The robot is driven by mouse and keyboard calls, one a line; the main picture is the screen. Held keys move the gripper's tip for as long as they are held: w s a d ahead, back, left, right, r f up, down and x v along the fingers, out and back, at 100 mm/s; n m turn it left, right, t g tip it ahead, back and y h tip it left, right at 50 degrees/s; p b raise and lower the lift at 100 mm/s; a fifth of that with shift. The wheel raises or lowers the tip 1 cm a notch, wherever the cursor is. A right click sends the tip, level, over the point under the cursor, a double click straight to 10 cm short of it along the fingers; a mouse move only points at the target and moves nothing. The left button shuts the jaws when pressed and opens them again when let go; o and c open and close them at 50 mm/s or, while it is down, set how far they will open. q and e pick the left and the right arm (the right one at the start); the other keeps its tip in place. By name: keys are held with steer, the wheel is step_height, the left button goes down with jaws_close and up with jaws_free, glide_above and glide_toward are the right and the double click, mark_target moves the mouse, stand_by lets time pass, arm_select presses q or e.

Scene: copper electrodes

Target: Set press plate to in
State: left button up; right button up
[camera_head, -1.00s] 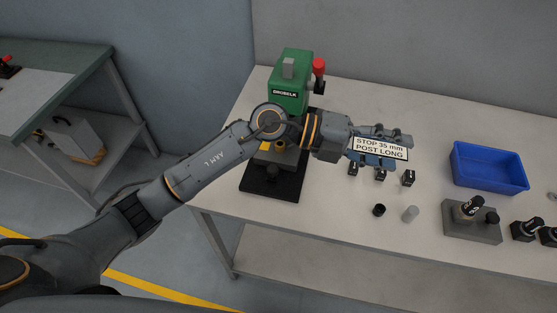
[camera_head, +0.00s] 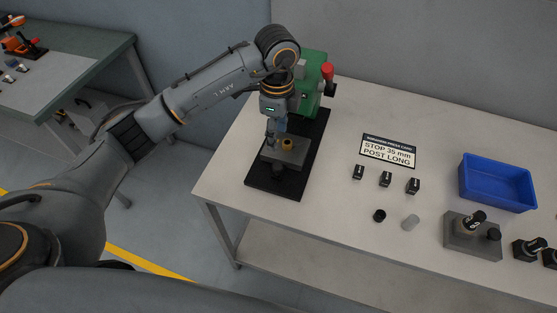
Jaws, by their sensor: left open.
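The green press (camera_head: 317,75) with a red knob stands at the back left of the table, on a black base (camera_head: 262,183). A grey press plate (camera_head: 297,154) with a yellow-orange ring on it sits low on the base, toward the front. My left gripper (camera_head: 274,138) points down over the plate's left side, close to or touching it; I cannot tell which. It is open. My arm and gripper hide part of the press's front and the plate's far left. My right gripper is not in view.
A blue bin (camera_head: 497,182) and a grey fixture block (camera_head: 471,234) stand farther right.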

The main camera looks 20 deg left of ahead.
mark_target(277, 166)
arm_select(q)
step_height(277, 166, down, 11)
steer(key=p, duration=0.3)
steer(key=shift+f, duration=0.65)
steer(key=c, duration=1)
jaws_close()
